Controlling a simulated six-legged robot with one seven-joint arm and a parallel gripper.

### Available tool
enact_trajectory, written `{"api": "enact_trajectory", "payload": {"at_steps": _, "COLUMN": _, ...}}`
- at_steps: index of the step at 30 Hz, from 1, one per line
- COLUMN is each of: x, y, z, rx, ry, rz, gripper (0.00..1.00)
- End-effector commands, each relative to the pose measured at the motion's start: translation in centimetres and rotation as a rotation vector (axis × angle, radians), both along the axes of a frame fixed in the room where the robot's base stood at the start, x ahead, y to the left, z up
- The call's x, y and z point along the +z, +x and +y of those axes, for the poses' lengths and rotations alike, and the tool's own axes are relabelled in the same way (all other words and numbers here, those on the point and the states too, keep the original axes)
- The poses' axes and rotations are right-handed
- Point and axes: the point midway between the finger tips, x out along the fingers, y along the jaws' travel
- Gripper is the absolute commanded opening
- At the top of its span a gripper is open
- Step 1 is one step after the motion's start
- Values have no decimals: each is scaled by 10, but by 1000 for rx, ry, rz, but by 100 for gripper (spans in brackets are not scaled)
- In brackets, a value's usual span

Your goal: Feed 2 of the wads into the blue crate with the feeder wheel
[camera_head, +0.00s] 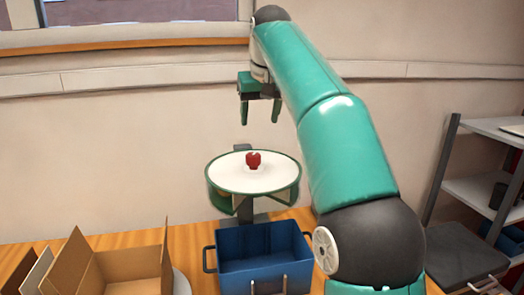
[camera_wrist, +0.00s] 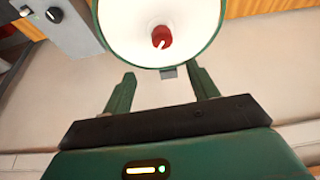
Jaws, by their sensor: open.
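The feeder wheel (camera_head: 225,176) is a white round disc with a green rim on a grey stand, with a red knob (camera_head: 253,160) at its centre. The wheel also shows at the top of the wrist view (camera_wrist: 120,35), with the knob (camera_wrist: 161,37) between and beyond my fingertips. The blue crate (camera_head: 262,271) stands on the table below the front of the wheel. My gripper (camera_head: 260,116) is open and empty, above the wheel and apart from the knob; its two green fingers also show in the wrist view (camera_wrist: 165,84). I cannot make out any wads.
An open cardboard box (camera_head: 135,262) stands on the wooden table (camera_head: 190,240) left of the crate. A grey shelf unit (camera_head: 470,185) and a dark flat-topped object (camera_head: 462,255) are at the right. A grey panel with a knob (camera_wrist: 53,15) shows at the wrist view's upper left.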

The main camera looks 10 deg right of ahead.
Motion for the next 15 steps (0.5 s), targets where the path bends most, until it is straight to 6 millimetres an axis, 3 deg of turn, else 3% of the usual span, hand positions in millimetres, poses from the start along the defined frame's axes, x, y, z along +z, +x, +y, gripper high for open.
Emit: {"api": "enact_trajectory", "payload": {"at_steps": 15, "x": -87, "y": 36, "z": 4, "rx": 1, "ry": 0, "rz": 1, "gripper": 59}}
